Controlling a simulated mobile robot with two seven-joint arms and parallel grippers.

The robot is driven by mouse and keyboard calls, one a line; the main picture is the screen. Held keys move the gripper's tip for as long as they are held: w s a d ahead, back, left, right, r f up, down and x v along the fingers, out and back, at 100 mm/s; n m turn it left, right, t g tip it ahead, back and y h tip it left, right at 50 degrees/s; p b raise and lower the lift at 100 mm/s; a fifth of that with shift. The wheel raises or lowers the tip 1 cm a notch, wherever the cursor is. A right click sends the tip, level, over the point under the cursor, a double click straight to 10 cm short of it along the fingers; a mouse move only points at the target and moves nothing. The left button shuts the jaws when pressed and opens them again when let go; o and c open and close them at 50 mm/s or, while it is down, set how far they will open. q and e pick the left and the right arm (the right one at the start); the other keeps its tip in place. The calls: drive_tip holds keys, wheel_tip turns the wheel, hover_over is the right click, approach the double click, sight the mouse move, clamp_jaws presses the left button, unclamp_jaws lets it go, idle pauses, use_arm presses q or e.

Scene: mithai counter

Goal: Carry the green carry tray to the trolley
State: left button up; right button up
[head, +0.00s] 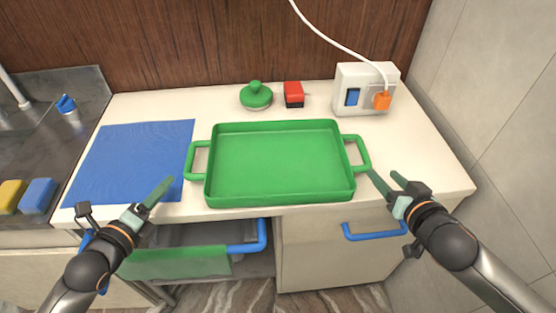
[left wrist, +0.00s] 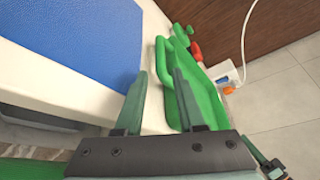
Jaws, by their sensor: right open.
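The green carry tray (head: 280,197) lies flat and empty on the white counter, with a loop handle at each end. My left gripper (head: 160,190) is open just left of the tray's left handle (head: 190,160). In the left wrist view the left handle (left wrist: 161,60) shows beyond and between the open fingers (left wrist: 160,75), not gripped. My right gripper (head: 383,175) is open and empty, just right of and below the right handle (head: 362,153). A green-sided unit (head: 175,263) with blue bars stands below the counter's front left; I cannot tell whether it is the trolley.
A blue mat (head: 135,160) lies left of the tray. A sink with sponges (head: 38,195) is far left. A blue drawer handle (head: 372,233) projects at front right.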

sight(189, 157)
use_arm(q)
drive_tip(key=x, duration=1.2)
use_arm(e)
drive_tip(key=x, duration=1.2)
drive_tip(key=shift+w, duration=0.1)
use_arm(q)
drive_tip(key=c, duration=0.6)
use_arm(e)
drive_tip(key=c, duration=0.6)
clamp_jaws()
drive_tip(key=shift+f, duration=0.1)
